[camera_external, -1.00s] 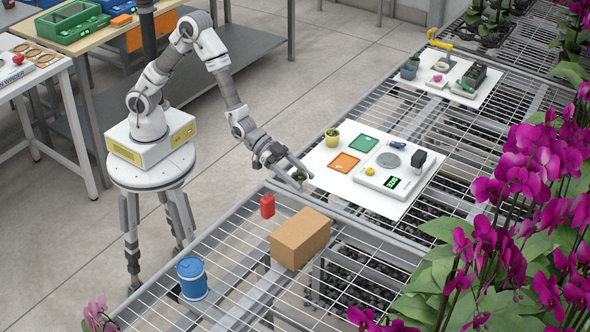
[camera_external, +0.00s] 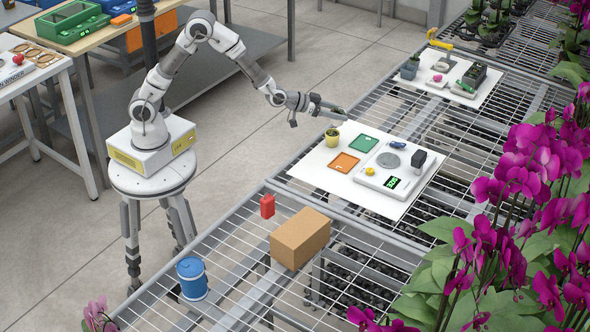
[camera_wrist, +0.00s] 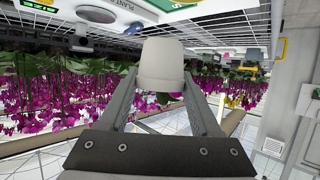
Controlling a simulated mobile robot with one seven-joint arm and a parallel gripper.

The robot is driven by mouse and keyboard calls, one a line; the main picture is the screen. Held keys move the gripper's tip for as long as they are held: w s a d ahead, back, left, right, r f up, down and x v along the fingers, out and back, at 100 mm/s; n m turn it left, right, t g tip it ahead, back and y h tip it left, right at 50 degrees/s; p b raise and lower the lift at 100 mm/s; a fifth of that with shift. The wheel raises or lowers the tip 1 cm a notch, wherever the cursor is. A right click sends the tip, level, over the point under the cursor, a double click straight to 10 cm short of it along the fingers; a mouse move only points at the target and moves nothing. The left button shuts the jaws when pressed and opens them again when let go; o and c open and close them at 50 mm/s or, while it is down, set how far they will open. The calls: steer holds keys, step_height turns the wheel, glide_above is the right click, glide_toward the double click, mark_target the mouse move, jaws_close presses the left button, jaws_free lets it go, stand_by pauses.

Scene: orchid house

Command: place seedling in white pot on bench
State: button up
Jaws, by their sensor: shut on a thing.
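My gripper (camera_external: 332,109) is shut on the white pot (camera_wrist: 161,66) and holds it in the air near the far left edge of the white board (camera_external: 312,173). In the wrist view, the pot sits between the two fingertips of my gripper (camera_wrist: 161,78). The seedling's green leaves (camera_wrist: 163,97) show at the pot's mouth; that view is upside down. In the external view the pot is mostly hidden by the fingers, and only a bit of green shows at their tips.
Orchids crowd the right.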

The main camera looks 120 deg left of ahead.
steer(key=a+f, duration=0.2)
steer(key=a, duration=0.1)
steer(key=s+a+f+b, duration=0.1)
steer(key=a+f, duration=0.1)
steer(key=a, duration=0.1)
steer(key=s+a+f+b, duration=0.1)
steer(key=a+f, duration=0.1)
steer(key=a, duration=0.1)
steer(key=shift+a, duration=0.1)
steer(key=shift+f+b, duration=0.5)
steer(key=shift+f, duration=1.35)
steer(key=shift+f, duration=0.2)
steer(key=o, duration=1.4)
steer(key=shift+d+r, duration=0.2)
steer(key=shift+r, duration=0.15)
steer(key=p+v, duration=0.2)
steer(key=v, duration=0.9)
steer(key=shift+s+d, duration=0.2)
steer(key=shift+s, duration=0.05)
